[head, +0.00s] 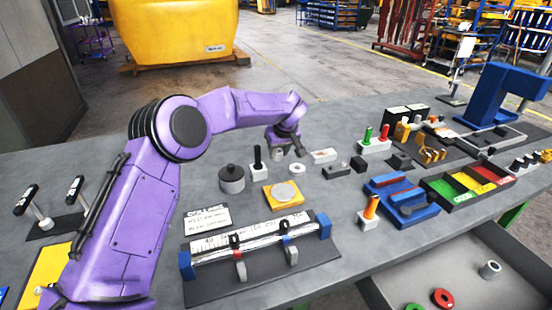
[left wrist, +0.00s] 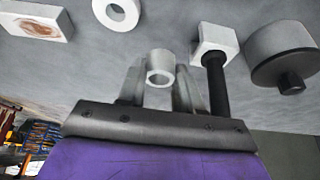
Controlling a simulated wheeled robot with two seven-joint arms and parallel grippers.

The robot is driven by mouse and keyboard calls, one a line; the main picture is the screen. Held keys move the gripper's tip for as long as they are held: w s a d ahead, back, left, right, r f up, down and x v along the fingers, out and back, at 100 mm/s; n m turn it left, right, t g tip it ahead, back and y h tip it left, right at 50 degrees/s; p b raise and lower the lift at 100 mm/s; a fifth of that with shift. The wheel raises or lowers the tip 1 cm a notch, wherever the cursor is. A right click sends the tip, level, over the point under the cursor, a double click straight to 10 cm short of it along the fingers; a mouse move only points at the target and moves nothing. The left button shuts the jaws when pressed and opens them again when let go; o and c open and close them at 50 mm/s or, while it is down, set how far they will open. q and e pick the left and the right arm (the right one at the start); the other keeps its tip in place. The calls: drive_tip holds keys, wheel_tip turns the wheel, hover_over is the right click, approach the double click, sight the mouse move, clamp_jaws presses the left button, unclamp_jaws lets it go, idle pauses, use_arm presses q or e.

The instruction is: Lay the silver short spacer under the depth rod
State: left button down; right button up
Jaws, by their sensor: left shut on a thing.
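My left gripper (head: 286,147) is shut on a small silver tube-shaped spacer (head: 277,153), held above the grey table behind the row of small parts. In the left wrist view the spacer (left wrist: 160,68) sits between the two fingers (left wrist: 160,90), its open end showing. A black rod (head: 257,158) stands upright on a white block, left of the gripper; it also shows in the left wrist view (left wrist: 215,85), apart from the spacer. I cannot tell for certain which thing is the depth rod. My right gripper is not in view.
A grey cylinder with black knob (head: 232,179), a white ring (head: 293,169) and a white block (head: 323,156) lie close by. A ruled fixture (head: 255,278) lies in front, a coloured tray (head: 469,183) and blue press (head: 508,96) to the right. Bare table lies behind the gripper.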

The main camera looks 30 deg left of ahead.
use_arm(q)
drive_tip(key=x, duration=0.5)
drive_tip(key=shift+w+d+f, duration=0.1)
drive_tip(key=shift+w+d, duration=0.05)
drive_tip(key=shift+w, duration=0.05)
drive_tip(key=shift+s, duration=0.45)
drive_tip(key=shift+w+f, duration=0.15)
drive_tip(key=shift+f, duration=0.1)
drive_tip(key=c, duration=1.1)
unclamp_jaws()
drive_tip(key=shift+w+f, duration=0.1)
drive_tip(key=o, duration=0.3)
drive_tip(key=shift+o, duration=0.2)
